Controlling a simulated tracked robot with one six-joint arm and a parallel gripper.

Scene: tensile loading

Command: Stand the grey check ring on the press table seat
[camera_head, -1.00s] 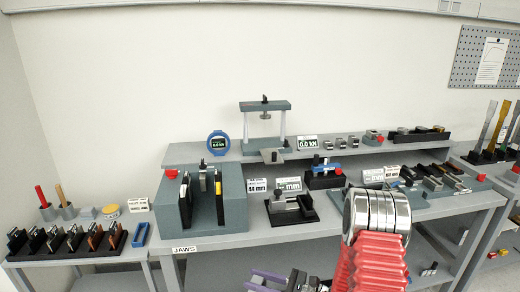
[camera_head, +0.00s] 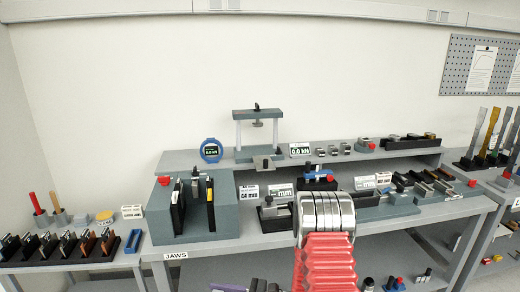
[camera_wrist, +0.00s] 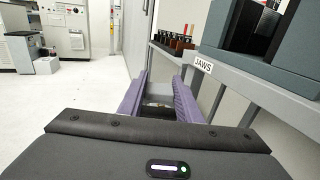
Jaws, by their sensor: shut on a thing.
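The press (camera_head: 258,115) stands on the raised back shelf in the head view, with two pale posts and a grey crossbar. Its low table seat (camera_head: 263,160) looks bare. My gripper shows as purple fingers at the bottom edge of the head view (camera_head: 232,288), low in front of the bench and well away from the press. In the wrist view my gripper (camera_wrist: 160,90) is shut on a small greyish thing (camera_wrist: 157,103), which seems to be the grey check ring. It is mostly hidden between the fingers, so its shape and tilt are unclear.
The bench edge with the JAWS label (camera_wrist: 203,65) is close at right in the wrist view. A grey jaw block (camera_head: 224,213) stands on the bench's left part. A specimen rack (camera_head: 70,250) is on the left table. Open floor (camera_wrist: 85,95) lies at left.

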